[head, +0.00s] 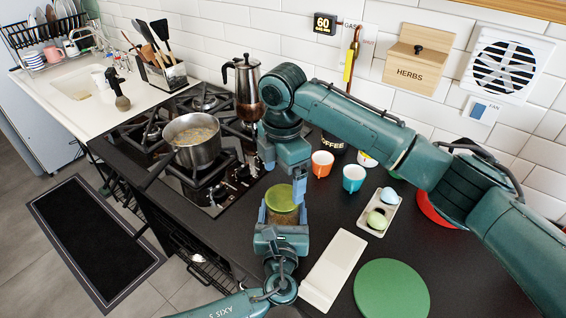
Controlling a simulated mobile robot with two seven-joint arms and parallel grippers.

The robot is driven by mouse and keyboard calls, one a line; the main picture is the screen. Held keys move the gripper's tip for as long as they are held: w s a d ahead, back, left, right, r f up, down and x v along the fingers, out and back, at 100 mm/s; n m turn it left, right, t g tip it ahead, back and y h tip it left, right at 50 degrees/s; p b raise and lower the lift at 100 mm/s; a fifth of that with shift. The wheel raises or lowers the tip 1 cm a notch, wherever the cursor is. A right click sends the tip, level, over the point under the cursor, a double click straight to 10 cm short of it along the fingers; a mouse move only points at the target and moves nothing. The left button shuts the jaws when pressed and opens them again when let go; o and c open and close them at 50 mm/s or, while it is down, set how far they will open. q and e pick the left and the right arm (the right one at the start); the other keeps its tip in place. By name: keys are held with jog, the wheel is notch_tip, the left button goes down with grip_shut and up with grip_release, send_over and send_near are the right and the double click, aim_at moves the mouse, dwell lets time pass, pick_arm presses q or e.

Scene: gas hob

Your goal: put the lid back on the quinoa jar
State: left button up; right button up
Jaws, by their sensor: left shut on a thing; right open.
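The quinoa jar (283,216) stands near the hob's right side, clear-walled with brownish contents. The olive-green lid (281,197) sits at its top; I cannot tell whether it is fully seated. My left gripper (282,214) comes from below in the picture and is shut on the jar, one finger on each side. My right gripper (284,179) points down just above the lid, open, with no lid lifted in it. Its fingers hide part of the space behind the lid.
A steel pot (193,141) and a moka pot (243,88) stand on the hob (150,127). Orange (322,164) and teal (353,178) cups, an egg tray (378,212), a white board (333,270) and a green round mat (391,289) lie to the right. Dark worktop is bare between them.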

aim_at(283, 197)
notch_tip(283, 197, down, 5)
jog(key=shift+r, duration=0.1)
jog(key=shift+c, duration=0.4)
jog(key=c, duration=0.9)
jog(key=m, duration=0.6)
jog(key=shift+m, duration=0.3)
jog(key=shift+c, duration=0.3)
jog(key=m, duration=0.4)
jog(key=shift+m, duration=0.4)
jog(key=m, duration=0.3)
jog(key=o, duration=1.1)
